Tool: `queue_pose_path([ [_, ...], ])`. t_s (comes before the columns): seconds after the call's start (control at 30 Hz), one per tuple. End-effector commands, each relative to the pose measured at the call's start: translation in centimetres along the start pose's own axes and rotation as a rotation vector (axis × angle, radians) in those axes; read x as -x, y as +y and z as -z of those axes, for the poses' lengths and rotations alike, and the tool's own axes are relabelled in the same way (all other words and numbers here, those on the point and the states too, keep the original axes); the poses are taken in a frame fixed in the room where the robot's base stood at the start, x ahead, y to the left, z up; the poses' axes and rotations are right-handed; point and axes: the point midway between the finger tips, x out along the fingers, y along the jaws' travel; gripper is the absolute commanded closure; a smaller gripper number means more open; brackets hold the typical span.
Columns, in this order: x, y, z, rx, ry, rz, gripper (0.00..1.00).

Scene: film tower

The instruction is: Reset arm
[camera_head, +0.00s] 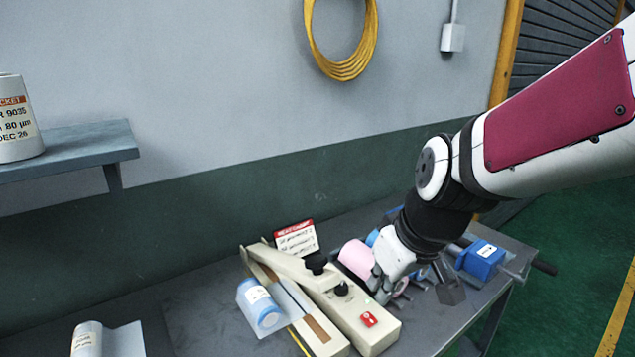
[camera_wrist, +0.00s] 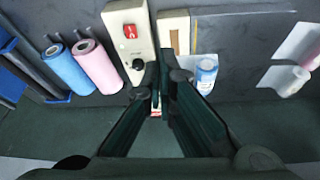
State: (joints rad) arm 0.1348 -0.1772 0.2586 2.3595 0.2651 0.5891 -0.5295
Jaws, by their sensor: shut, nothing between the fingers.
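My gripper (camera_head: 382,284) is at the right of the cream heat sealer (camera_head: 357,306) in the head view, with my arm reaching in from the right. In the wrist view the fingers (camera_wrist: 163,72) come together in front of the sealer (camera_wrist: 116,17), and nothing shows between them. The gripper is shut. In the head view it partly hides the bench behind it. I cannot tell whether it touches the sealer.
A pink roll (camera_head: 357,258) and a blue roll (camera_wrist: 66,70) lie beside the sealer. A blue-white roll (camera_head: 258,306) lies at its left. A blue block (camera_head: 481,260) sits near the bench's right edge. A wall shelf (camera_head: 80,148) holds a white labelled container (camera_head: 17,128).

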Motion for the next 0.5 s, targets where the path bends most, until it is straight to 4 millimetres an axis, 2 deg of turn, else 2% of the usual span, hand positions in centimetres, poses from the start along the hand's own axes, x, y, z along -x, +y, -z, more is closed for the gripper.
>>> queue_pose_path([
  [0.03, 1.8, 0.1, -0.9, -0.028, 0.007, -0.026, 1.0],
  [0.2, 6.5, 0.5, -5.0, -0.16, 0.012, -0.093, 1.0],
  [0.4, 10.4, 0.8, -9.8, -0.318, 0.03, -0.147, 1.0],
  [0.5, 11.4, 0.8, -11.6, -0.375, 0.036, -0.16, 1.0],
])
